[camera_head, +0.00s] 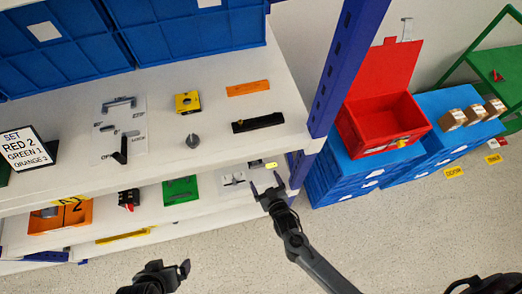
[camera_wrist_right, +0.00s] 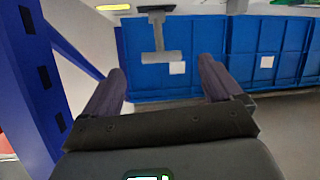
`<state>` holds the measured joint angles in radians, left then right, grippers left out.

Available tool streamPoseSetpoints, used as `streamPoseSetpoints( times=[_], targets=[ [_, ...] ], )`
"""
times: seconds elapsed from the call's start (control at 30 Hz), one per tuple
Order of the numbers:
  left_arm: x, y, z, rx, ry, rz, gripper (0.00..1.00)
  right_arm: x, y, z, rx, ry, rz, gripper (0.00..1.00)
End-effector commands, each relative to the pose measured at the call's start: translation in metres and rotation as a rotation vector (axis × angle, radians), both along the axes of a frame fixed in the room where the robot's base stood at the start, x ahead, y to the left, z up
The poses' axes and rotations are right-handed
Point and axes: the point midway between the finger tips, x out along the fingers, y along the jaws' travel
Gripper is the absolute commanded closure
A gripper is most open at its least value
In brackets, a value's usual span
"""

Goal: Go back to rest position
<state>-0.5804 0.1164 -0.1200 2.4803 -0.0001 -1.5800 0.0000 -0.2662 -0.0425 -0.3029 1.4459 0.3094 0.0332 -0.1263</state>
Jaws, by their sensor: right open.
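My right gripper (camera_head: 266,182) is in front of the lower shelf's right end in the head view, near the blue post. In the right wrist view its two fingers (camera_wrist_right: 160,82) stand well apart with nothing between them. My left gripper (camera_head: 172,272) shows at the bottom edge of the head view, below the shelves. It is partly cut off, and its jaw opening is unclear. A small grey knob (camera_head: 193,141) stands on the upper shelf. On the lower shelf are an orange unit (camera_head: 60,216), a red and black unit (camera_head: 128,199) and a green unit (camera_head: 181,190).
A sign (camera_head: 27,147) reads "SET RED 2 GREEN 1 ORANGE 3". A blue post (camera_head: 342,65) rises at the shelf's right end. An open red box (camera_head: 381,122) sits on blue drawers right of it. The floor (camera_head: 410,230) at lower right is mostly clear.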

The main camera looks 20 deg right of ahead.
Motion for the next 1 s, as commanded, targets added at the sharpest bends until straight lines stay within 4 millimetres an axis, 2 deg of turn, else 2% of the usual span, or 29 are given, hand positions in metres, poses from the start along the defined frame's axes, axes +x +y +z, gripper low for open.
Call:
streamPoseSetpoints(
  times=[0.27, 0.47, 0.67, 1.0],
  targets=[
    [0.0, 0.002, 0.0, 0.009, 0.0, -0.006, 0.02, -0.002, -0.006, 0.005, 0.018, 0.051, -0.001, 0.08],
    [0.0, 0.002, 0.0, 0.009, 0.0, -0.006, 0.02, -0.02, -0.022, 0.027, 0.064, 0.236, 0.009, 0.08],
    [0.0, 0.002, 0.0, 0.007, 0.0, -0.004, 0.02, -0.065, -0.041, 0.067, 0.083, 0.49, 0.038, 0.08],
    [0.0, -0.001, 0.0, -0.004, 0.0, 0.002, 0.02, -0.158, -0.072, 0.145, 0.011, 0.828, 0.057, 0.08]
  ],
)
